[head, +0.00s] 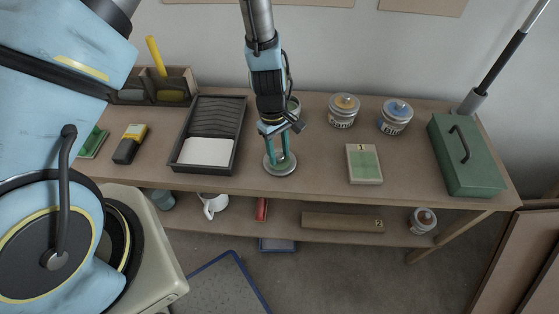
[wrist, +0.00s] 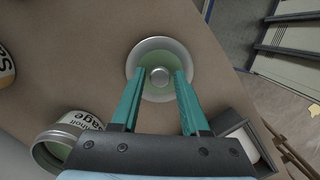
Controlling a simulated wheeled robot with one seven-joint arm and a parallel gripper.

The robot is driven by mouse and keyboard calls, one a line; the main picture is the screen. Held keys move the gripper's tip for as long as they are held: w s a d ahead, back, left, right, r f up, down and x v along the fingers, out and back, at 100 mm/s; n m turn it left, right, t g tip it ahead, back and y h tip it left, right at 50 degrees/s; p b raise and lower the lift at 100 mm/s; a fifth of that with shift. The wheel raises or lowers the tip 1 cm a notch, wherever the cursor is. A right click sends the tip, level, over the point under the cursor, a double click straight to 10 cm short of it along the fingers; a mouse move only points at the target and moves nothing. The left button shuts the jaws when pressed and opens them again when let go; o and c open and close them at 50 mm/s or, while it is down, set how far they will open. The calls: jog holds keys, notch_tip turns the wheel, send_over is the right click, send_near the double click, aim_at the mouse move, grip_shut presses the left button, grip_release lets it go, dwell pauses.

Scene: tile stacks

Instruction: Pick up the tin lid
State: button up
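The tin lid (head: 280,170) lies on the workbench below my gripper. In the wrist view the tin lid (wrist: 150,48) is a round, pale disc with a greenish inner area and a small grey knob (wrist: 160,76) at its middle. My gripper (head: 279,157) points down over the lid, with its teal fingers apart. In the wrist view my gripper (wrist: 160,74) has one fingertip on each side of the knob, with a visible gap on both sides. Whether the fingertips touch the lid's top is not clear.
An open tin (wrist: 55,150) stands close to the lid, mostly behind my arm in the head view. A black tray (head: 182,164) with a white tile is at left. Two lidded tins (head: 343,112), a green tile stack (head: 364,165) and a green toolbox (head: 465,160) are at right.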

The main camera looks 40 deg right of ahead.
grip_shut()
jog(key=shift+r, duration=0.15)
dwell(0.4)
